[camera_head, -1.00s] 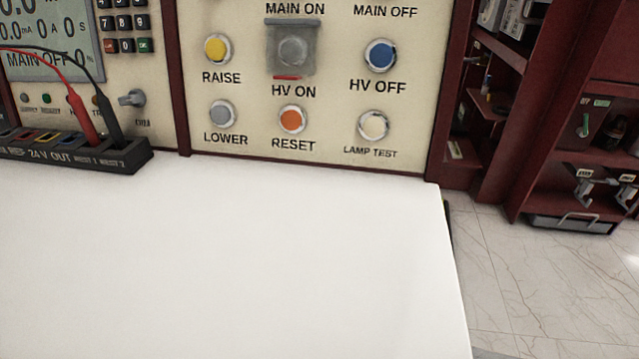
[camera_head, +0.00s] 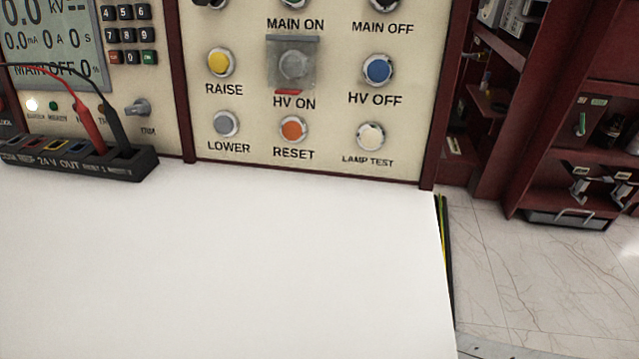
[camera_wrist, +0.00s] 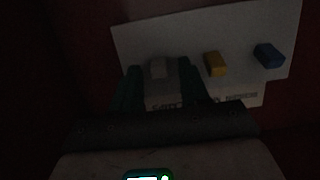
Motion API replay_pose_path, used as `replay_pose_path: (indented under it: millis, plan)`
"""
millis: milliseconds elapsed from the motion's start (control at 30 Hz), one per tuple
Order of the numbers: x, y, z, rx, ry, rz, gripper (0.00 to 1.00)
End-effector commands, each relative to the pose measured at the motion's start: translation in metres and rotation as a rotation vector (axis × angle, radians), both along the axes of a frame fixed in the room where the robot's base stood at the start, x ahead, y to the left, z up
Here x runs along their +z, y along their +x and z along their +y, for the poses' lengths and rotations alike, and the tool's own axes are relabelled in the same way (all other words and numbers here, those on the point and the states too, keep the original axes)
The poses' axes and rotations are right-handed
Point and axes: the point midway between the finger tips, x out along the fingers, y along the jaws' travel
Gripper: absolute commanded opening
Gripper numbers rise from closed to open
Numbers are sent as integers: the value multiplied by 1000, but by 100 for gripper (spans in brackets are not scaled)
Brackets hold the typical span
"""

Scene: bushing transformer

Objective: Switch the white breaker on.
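The wrist view is very dark. A pale, greyish-white breaker (camera_wrist: 158,68) stands out from a light panel (camera_wrist: 140,36), left of a yellow breaker (camera_wrist: 214,63) and a blue breaker (camera_wrist: 268,55). My gripper (camera_wrist: 160,85) has its two fingers apart, one on each side of the white breaker. Gaps seem to show between the fingers and the breaker, but contact is hard to judge. The white breaker's on or off position cannot be made out. In the head view neither my gripper nor the breakers show.
The head view shows a control panel (camera_head: 330,100) with several buttons behind a white tabletop (camera_head: 220,260). A black socket strip (camera_head: 80,165) with red and black leads is at left. Dark red shelves (camera_head: 560,150) stand at right. A small indicator lamp (camera_head: 31,103) glows white.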

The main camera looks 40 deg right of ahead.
Motion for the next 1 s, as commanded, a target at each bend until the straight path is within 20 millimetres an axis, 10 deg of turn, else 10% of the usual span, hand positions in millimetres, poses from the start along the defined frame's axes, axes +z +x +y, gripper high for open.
replay_pose_path:
  millis: [1000]
  plan:
    - [27, -63, 82, 1, 1, 0, 45]
